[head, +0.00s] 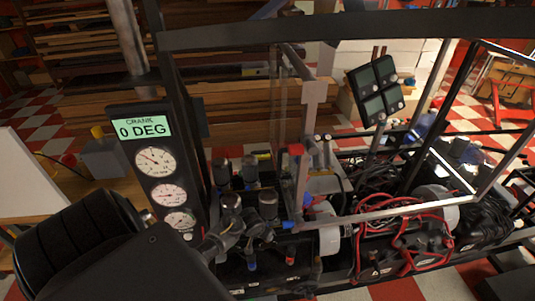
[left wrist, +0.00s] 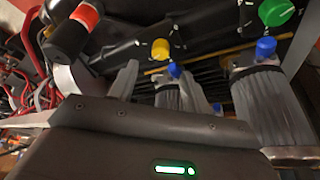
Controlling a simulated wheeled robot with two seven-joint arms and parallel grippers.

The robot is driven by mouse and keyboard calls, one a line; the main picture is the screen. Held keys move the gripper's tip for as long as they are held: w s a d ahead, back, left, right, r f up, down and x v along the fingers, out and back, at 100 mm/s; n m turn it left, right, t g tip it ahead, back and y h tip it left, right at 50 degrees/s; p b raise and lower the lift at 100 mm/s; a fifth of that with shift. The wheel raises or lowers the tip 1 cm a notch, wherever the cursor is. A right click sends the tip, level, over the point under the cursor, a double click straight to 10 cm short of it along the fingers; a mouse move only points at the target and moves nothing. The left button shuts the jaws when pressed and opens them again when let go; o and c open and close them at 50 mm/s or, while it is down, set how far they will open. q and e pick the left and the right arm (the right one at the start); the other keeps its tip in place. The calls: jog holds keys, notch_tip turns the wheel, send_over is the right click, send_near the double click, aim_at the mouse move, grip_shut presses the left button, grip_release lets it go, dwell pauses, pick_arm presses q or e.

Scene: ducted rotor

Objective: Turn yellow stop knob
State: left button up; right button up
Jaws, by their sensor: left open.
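A round yellow knob (left wrist: 160,49) shows in the left wrist view, on a dark surface just beyond my fingertips. My left gripper (left wrist: 160,82) is open, its pale grey fingers apart, with a ridged grey cylinder and its small blue cap (left wrist: 175,71) seen between them. The fingers do not appear to touch the yellow knob. In the head view my left gripper (head: 232,240) is low among dark cylinders, and I cannot make out that yellow knob there. A gauge panel reading CRANK 0 DEG (head: 143,129) stands upright left of the engine. My right gripper is in neither view.
A dark frame with clear panels (head: 300,95) rises over the engine. Red hoses (head: 415,235) lie to the right. A grey box (head: 104,157) with a yellow top piece stands at left.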

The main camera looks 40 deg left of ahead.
pick_arm(q)
jog(key=b+x, duration=0.1)
jog(key=x, duration=0.5)
jog(key=shift+f+b, duration=0.1)
jog(key=shift+b, duration=0.3)
jog(key=shift+w+a+f, duration=0.1)
jog(key=shift+w+f, duration=0.1)
jog(key=shift+f, duration=0.3)
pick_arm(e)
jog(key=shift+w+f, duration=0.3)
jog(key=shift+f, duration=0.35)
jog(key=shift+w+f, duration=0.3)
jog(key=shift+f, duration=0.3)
pick_arm(q)
jog(key=shift+c, duration=0.2)
jog(key=c, duration=1)
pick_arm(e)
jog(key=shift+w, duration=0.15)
